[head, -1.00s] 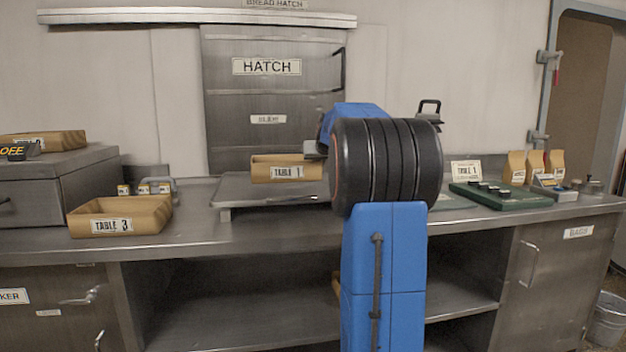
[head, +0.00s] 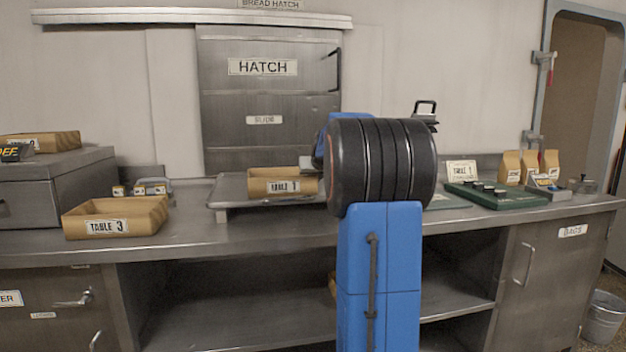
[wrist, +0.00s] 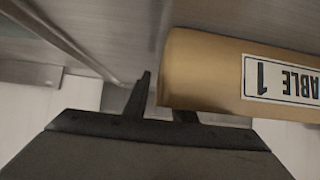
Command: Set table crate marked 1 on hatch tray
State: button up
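The tan crate marked TABLE 1 (head: 283,186) appears to rest on the hatch tray (head: 233,200), a low metal platform in front of the hatch; a small gap underneath cannot be ruled out. In the wrist view the crate (wrist: 205,75) shows upside down, its label at the right. My gripper (wrist: 164,98) is at the crate's end, fingers apart. One finger stands outside the crate with a visible gap; the other is partly hidden behind the crate. In the head view my arm hides most of the gripper and the tray's right end.
The TABLE 3 crate (head: 117,217) stands on the counter at the left. Another crate (head: 45,142) lies on a metal box (head: 55,180). A green board (head: 495,197), a TABLE 1 card (head: 462,171) and paper bags (head: 530,166) stand at the right. The hatch (head: 268,100) is shut.

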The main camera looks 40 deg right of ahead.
jog(key=shift+s+r, duration=0.15)
jog(key=shift+r, duration=0.1)
jog(key=v, duration=1.1)
jog(key=shift+s+a+r, duration=0.15)
jog(key=shift+s, duration=0.1)
